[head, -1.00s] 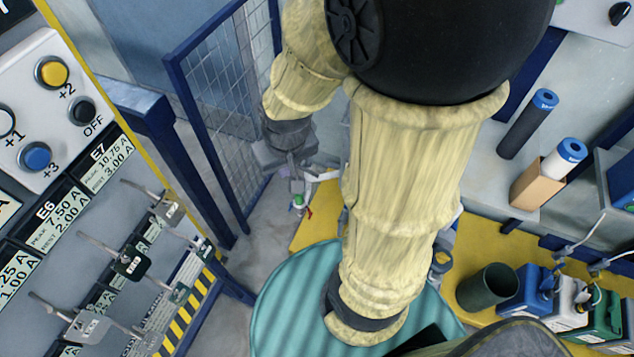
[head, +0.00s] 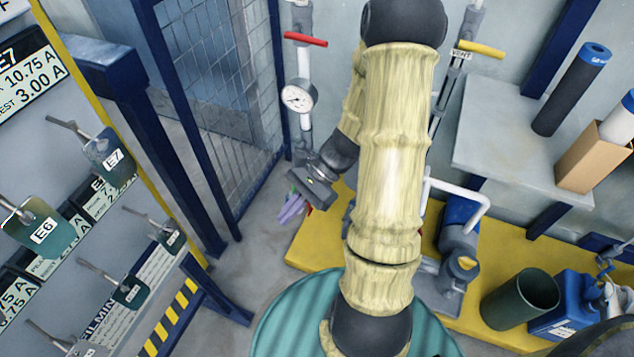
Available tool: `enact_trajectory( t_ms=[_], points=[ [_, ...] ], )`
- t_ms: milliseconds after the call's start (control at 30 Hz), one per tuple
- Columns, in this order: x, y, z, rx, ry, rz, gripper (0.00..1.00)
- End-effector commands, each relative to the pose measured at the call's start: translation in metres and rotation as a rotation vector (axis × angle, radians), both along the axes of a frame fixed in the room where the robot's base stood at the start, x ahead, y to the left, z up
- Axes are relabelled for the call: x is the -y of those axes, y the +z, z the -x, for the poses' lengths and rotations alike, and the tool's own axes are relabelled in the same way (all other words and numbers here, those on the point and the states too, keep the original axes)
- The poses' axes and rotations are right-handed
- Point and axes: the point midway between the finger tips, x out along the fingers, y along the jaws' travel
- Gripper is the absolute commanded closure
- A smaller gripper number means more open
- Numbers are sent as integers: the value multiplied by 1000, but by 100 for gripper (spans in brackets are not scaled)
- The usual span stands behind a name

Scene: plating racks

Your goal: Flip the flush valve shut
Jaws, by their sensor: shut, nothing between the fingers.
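My gripper (head: 288,216) is low beside the wall piping, its pale purple fingers pointing down and left. It looks shut, with nothing seen held between the fingers. A small red piece (head: 309,209) shows just right of the fingers, mostly hidden by my gripper; I cannot tell whether they touch. A red-handled valve (head: 305,40) sits high on the left pipe, its handle across the pipe. A yellow-handled valve (head: 480,49) on the right pipe is by a VENT label. No flush label is readable, so I cannot tell which valve is the flush valve.
A pressure gauge (head: 298,96) is on the left pipe above my gripper. A blue mesh fence (head: 215,110) stands close on the left. A blue pump (head: 460,222) and a dark green bin (head: 520,297) stand on the yellow platform (head: 305,252) at right.

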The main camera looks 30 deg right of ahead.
Motion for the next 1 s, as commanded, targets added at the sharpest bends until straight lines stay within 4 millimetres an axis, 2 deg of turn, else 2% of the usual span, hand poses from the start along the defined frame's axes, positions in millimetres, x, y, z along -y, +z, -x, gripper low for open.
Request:
enact_trajectory(
  t_ms=[33, 167, 367, 567, 700, 833, 900, 1000],
  points=[
    [3, -28, -6, -32, -68, -62, 100],
    [13, -58, -25, -98, -241, -228, 100],
    [45, -103, -57, -165, -506, -501, 100],
    [97, -151, -83, -184, -761, -791, 100],
    [144, -185, -93, -165, -930, -996, 100],
    [181, -207, -95, -134, -1043, -1144, 100],
    [193, -212, -94, -121, -1077, -1189, 100],
    [200, -213, -94, -113, -1099, -1218, 100]
  ],
)
